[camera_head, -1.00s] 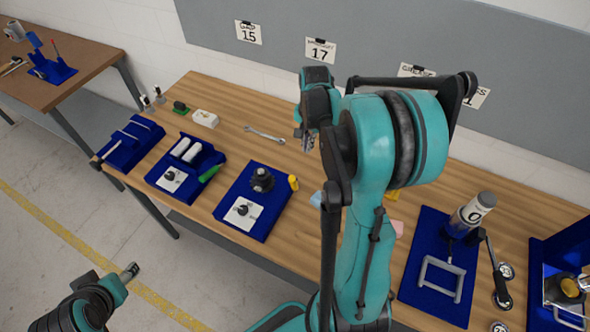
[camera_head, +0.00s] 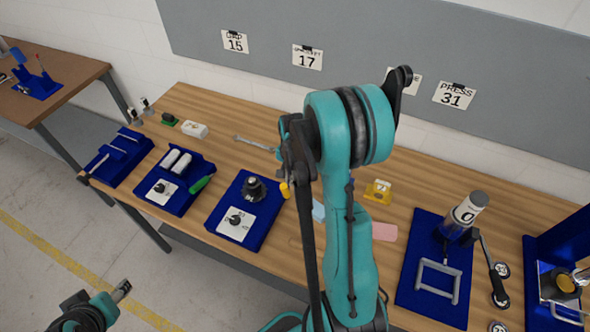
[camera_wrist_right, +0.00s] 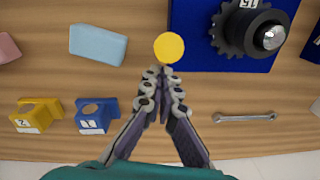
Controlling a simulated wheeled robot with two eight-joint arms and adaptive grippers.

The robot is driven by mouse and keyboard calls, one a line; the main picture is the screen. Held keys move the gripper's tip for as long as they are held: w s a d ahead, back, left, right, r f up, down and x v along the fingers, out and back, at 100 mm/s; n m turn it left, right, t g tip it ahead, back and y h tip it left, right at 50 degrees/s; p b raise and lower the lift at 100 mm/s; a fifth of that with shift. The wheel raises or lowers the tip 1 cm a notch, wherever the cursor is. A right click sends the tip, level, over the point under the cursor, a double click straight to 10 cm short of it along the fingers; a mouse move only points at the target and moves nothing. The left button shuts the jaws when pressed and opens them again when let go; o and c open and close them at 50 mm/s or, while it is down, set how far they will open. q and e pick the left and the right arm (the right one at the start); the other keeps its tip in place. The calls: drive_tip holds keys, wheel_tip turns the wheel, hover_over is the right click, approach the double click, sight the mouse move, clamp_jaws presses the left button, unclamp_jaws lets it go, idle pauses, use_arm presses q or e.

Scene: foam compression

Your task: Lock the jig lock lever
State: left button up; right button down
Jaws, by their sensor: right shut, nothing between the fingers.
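A yellow round-topped knob (camera_wrist_right: 169,47) stands at the edge of a blue tray (camera_wrist_right: 197,50); it looks like the lock lever's grip, but its shaft and pivot are hidden. The knob also shows in the head view (camera_head: 284,189), beside the tray with a dark gear-like part (camera_head: 254,188). My right gripper (camera_wrist_right: 162,82) is shut and empty. In the wrist view its tips lie just below the knob; I cannot tell whether they touch. In the head view my right arm largely hides this gripper.
A light blue block (camera_wrist_right: 98,44), a yellow holder (camera_wrist_right: 37,115) and a blue holder (camera_wrist_right: 96,115) lie left of the gripper in the wrist view. A wrench (camera_wrist_right: 246,117) lies right. A pink pad (camera_head: 384,231) and a press-like fixture (camera_head: 462,217) stand farther right.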

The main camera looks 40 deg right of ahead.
sight(286, 186)
drive_tip(key=shift+a+f, duration=0.1)
drive_tip(key=shift+a, duration=0.15)
drive_tip(key=shift+s+a+h+b, duration=0.3)
drive_tip(key=shift+a+h+b, duration=0.1)
drive_tip(key=shift+a+b, duration=0.1)
idle(0.3)
drive_tip(key=shift+s+a+f+t+h+b, duration=0.2)
drive_tip(key=shift+s+a+t+h+b, duration=0.1)
drive_tip(key=shift+a+t+h+b, duration=0.3)
drive_tip(key=shift+s+a+f+t+h+b, duration=0.55)
drive_tip(key=shift+a+h+b, duration=0.45)
drive_tip(key=shift+b, duration=0.8)
drive_tip(key=shift+s+a+f+t+h+b, duration=0.45)
drive_tip(key=shift+a+f+h+b, duration=0.35)
drive_tip(key=shift+b, duration=0.95)
drive_tip(key=shift+s+a+f+t+h+b, duration=0.5)
drive_tip(key=shift+a+h+b, duration=0.6)
drive_tip(key=shift+b, duration=0.7)
drive_tip(key=shift+s+a+f, duration=0.15)
drive_tip(key=shift+s+f, duration=0.05)
drive_tip(key=shift+s+a+f, duration=0.1)
